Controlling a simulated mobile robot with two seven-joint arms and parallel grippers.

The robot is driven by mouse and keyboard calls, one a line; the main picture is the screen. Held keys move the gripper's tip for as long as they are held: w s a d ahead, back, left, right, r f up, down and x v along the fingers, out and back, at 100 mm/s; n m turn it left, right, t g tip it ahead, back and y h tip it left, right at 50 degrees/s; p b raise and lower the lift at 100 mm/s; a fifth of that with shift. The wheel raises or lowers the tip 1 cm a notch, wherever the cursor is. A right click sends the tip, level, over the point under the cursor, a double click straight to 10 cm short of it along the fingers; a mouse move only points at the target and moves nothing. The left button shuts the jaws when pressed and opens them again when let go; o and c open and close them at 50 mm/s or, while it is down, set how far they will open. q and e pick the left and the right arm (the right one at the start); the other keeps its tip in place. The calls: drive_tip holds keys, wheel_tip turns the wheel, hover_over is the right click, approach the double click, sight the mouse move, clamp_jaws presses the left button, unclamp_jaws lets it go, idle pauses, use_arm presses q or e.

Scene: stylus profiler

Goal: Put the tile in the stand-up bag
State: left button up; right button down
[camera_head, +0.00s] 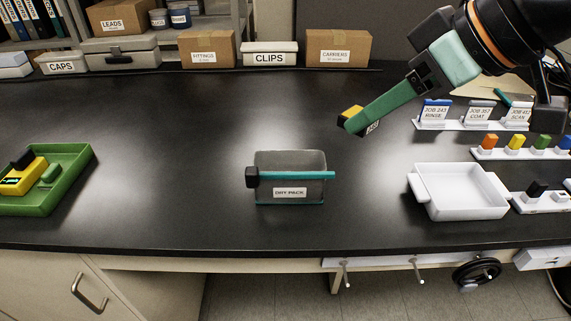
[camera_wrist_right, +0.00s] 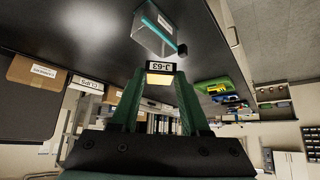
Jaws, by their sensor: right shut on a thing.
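The tile (camera_head: 352,113), yellow and black with a white label, sits in the fingertips of my right gripper (camera_head: 358,122). In the right wrist view the tile (camera_wrist_right: 160,79) is clamped between both fingers and its label reads J-63. The stand-up bag (camera_head: 290,180) is grey, see-through and labelled DRY PACK. It stands upright at the middle of the bench with a teal strip across its front and a black block at the strip's left end. Its top looks open. The tile is in the air, up and right of the bag and apart from it. My left gripper is not in view.
A green tray (camera_head: 75,195) with a yellow and black item is at the left. A white handled tray (camera_head: 460,198) is right of the bag, beside racks of coloured pieces (camera_head: 520,150). Boxes line the back (camera_head: 338,47). The black bench (camera_head: 180,130) around the bag is clear.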

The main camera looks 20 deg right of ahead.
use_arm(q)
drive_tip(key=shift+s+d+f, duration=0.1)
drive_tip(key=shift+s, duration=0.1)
use_arm(e)
drive_tip(key=w+r+x, duration=0.1)
drive_tip(key=w+x, duration=0.1)
drive_tip(key=x, duration=1.5)
drive_tip(key=shift+w, duration=0.25)
drive_tip(key=shift+a, duration=0.1)
drive_tip(key=shift+f+b, duration=0.65)
drive_tip(key=shift+b, duration=0.1)
drive_tip(key=c, duration=0.8)
unclamp_jaws()
drive_tip(key=shift+r, duration=0.1)
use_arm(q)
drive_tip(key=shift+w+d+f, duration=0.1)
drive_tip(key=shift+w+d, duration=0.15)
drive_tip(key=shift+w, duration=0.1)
use_arm(e)
drive_tip(key=o, duration=0.4)
drive_tip(key=shift+r, duration=0.1)
